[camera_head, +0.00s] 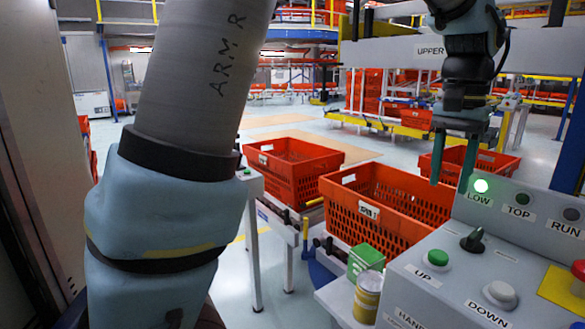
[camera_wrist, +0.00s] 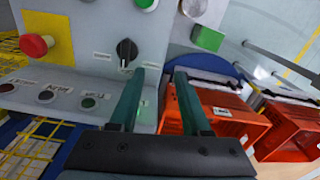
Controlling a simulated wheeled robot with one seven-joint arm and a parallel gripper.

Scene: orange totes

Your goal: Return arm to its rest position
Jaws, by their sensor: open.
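My gripper (camera_head: 450,186) hangs at the upper right in the head view, its two fingers pointing down and apart, with nothing between them. It is in front of the near orange tote (camera_head: 372,210) and just left of the lit green LOW lamp on the control panel (camera_head: 455,265). In the wrist view my gripper (camera_wrist: 160,76) shows two teal fingers spread with an empty gap. The panel's black selector knob (camera_wrist: 127,52) is just left of the fingertips there. My arm fills the left of the head view.
A second orange tote (camera_head: 290,165) stands behind the near one. A green box (camera_head: 366,258) and a yellow can (camera_head: 368,295) stand beside the panel. The panel carries an UP button (camera_head: 438,258), a DOWN button (camera_head: 501,293) and a red button (camera_wrist: 36,46). Open floor lies beyond the totes.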

